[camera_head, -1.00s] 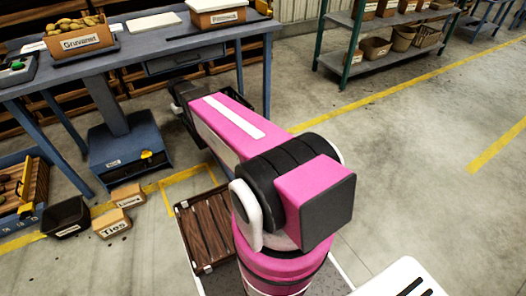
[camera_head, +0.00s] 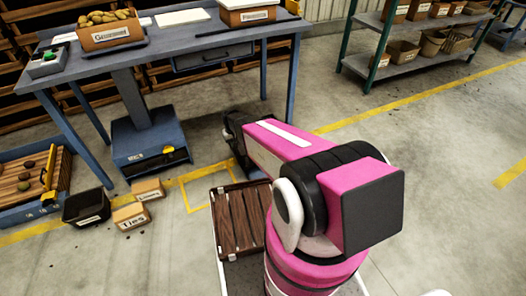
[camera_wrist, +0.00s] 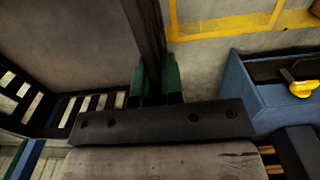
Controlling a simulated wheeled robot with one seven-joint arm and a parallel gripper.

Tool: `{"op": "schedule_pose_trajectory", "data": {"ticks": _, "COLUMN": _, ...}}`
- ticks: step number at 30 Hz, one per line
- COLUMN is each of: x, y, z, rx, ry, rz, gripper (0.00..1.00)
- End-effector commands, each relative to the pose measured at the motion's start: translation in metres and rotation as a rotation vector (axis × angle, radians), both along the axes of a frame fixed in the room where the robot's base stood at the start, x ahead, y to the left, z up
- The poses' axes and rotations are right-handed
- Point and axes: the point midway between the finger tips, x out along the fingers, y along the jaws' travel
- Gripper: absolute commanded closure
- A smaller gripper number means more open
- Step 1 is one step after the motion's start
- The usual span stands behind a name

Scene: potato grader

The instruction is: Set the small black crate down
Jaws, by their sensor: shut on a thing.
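My gripper (camera_wrist: 153,84) shows in the wrist view, its green fingertips closed on the upright wall of a dark crate (camera_wrist: 146,30). The crate's grey-brown inside or base fills the upper left of that view, with a slatted part at lower left. In the head view, my pink and black arm hides most of the gripper, and a black shape (camera_head: 236,128) shows past its far end, likely the gripper or the held crate. I cannot tell how high the crate is above the floor. Another black crate (camera_head: 87,208) with a label stands on the floor at left.
A yellow-outlined floor square (camera_head: 200,192) lies left of the arm and partly shows in the wrist view. A blue unit with a yellow part (camera_head: 150,148) stands under the blue table (camera_head: 205,42). Labelled cardboard boxes (camera_head: 131,215) stand by the floor crate.

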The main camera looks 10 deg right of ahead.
Motion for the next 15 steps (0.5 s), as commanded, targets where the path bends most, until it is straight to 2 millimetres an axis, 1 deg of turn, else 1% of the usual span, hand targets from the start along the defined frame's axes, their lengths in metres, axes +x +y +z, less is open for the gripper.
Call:
{"op": "schedule_pose_trajectory", "data": {"ticks": 1, "x": 0.005, "y": -0.01, "z": -0.007, "rx": -0.001, "ry": 0.0, "rz": -0.002, "gripper": 1.0}}
{"op": "schedule_pose_trajectory", "data": {"ticks": 9, "x": 0.022, "y": -0.059, "z": -0.037, "rx": -0.001, "ry": 0.001, "rz": -0.002, "gripper": 1.0}}
{"op": "schedule_pose_trajectory", "data": {"ticks": 15, "x": 0.032, "y": -0.087, "z": -0.056, "rx": -0.001, "ry": 0.001, "rz": -0.001, "gripper": 1.0}}
